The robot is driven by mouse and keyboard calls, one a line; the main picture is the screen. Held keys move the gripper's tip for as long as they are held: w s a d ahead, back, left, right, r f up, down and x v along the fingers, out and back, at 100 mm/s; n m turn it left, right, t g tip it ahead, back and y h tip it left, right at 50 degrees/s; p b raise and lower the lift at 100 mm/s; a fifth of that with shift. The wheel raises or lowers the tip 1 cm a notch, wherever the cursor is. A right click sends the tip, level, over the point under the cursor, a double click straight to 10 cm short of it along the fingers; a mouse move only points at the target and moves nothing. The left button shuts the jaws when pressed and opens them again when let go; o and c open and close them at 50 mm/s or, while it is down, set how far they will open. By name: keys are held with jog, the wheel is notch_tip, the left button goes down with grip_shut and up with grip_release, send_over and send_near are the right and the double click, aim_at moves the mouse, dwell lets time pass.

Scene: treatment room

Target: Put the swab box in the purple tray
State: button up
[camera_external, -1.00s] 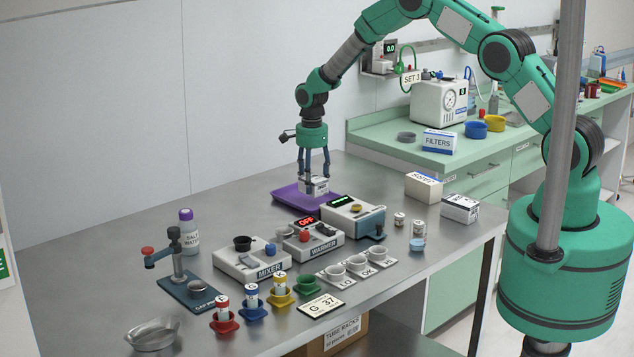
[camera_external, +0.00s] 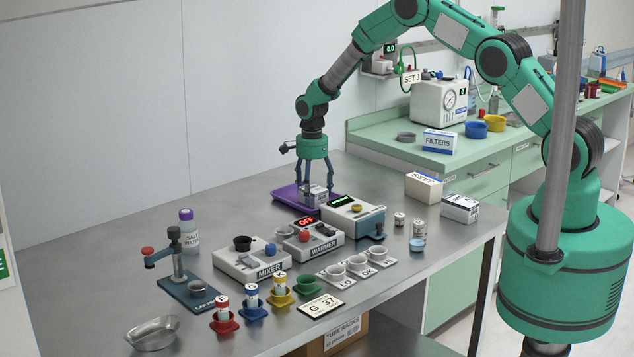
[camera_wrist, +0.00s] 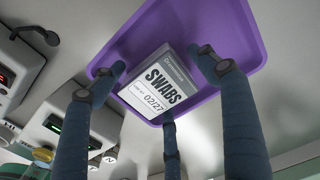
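The swab box (camera_external: 315,197) is a small white and grey box, labelled SWABS on the face turned to my wrist camera (camera_wrist: 165,88).
The warmer (camera_external: 314,246) and a grey device with a green display (camera_external: 353,218) stand close in front of the tray. The mixer (camera_external: 250,262) is further left. Two white boxes (camera_external: 424,187) (camera_external: 460,208) stand right. The table left of the tray is clear.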

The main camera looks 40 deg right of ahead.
notch_tip(320, 180, up, 12)
jog(key=shift+r+p, duration=0.15)
jog(key=shift+p, duration=0.25)
dwell(0.6)
dwell(0.6)
notch_tip(320, 180, up, 18)
jog(key=n+t, duration=0.1)
jog(key=n, duration=0.3)
send_over(312, 188)
jog(key=s+d, duration=0.3)
jog(key=s, duration=0.5)
jog(key=s+d+r+n+t, duration=0.2)
jog(key=s+r+n, duration=0.2)
jog(key=s+r, duration=0.95)
jog(key=s+d+r+n+t, duration=0.1)
jog(key=s+r+n, duration=0.25)
jog(key=s, duration=0.55)
jog(key=s+d+r+n, duration=0.15)
jog(key=s+r, duration=0.25)
jog(key=s, duration=0.4)
jog(key=s+f+n+t, duration=0.1)
jog(key=s+n, duration=0.3)
jog(key=s, duration=1.1)
jog(key=shift+s+d+f+t, duration=0.15)
jog(key=shift+d+f+t, duration=0.15)
jog(key=shift+d+f, duration=0.15)
